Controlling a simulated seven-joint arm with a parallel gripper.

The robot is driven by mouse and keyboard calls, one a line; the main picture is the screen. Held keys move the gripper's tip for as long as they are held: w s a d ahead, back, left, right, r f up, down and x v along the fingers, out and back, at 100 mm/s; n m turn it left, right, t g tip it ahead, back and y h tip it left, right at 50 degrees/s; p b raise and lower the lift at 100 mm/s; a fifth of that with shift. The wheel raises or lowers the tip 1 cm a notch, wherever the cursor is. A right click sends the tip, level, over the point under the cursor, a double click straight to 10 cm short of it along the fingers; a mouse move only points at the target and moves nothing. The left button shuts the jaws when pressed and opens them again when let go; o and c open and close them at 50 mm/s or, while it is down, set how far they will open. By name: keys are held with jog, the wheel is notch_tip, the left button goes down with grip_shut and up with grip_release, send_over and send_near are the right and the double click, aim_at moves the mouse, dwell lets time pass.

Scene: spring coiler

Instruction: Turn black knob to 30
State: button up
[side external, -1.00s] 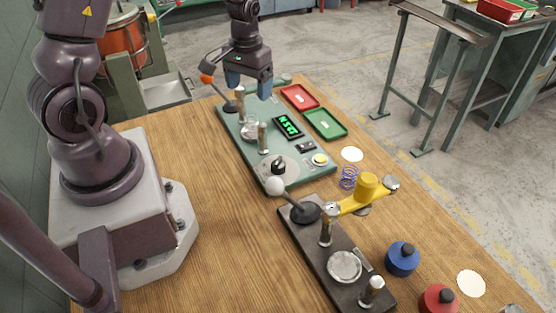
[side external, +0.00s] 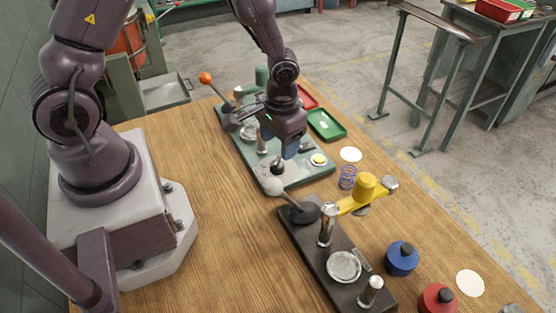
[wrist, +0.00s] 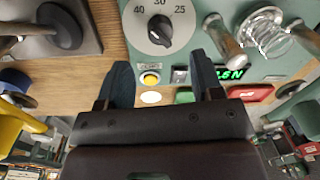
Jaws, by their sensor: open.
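The black knob (side external: 277,167) sits on a pale round dial at the near end of the green panel (side external: 313,178). In the wrist view the knob (wrist: 160,30) shows with the dial marks 40, 30 and 25 around it. I cannot tell exactly where its pointer stands. My gripper (side external: 291,149) is above the panel beside the knob, pointing down. In the wrist view its two dark blue fingers (wrist: 164,78) are apart with nothing between them, and the knob lies beyond their tips. A green-lit display (wrist: 232,75) is partly hidden and ends in "5 N".
A yellow button (wrist: 150,79) and a small switch (wrist: 180,74) lie near the fingers. Metal posts (wrist: 224,40) and a lever with an orange ball (side external: 206,78) stand on the panel. A white-balled lever (side external: 273,186) leans near the knob. A purple spring (side external: 347,177) stands at right.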

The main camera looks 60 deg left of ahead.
aim_at(278, 160)
jog(key=f, duration=0.6)
jog(key=shift+a+f, duration=0.2)
jog(key=shift+f, duration=0.1)
jog(key=c, duration=0.9)
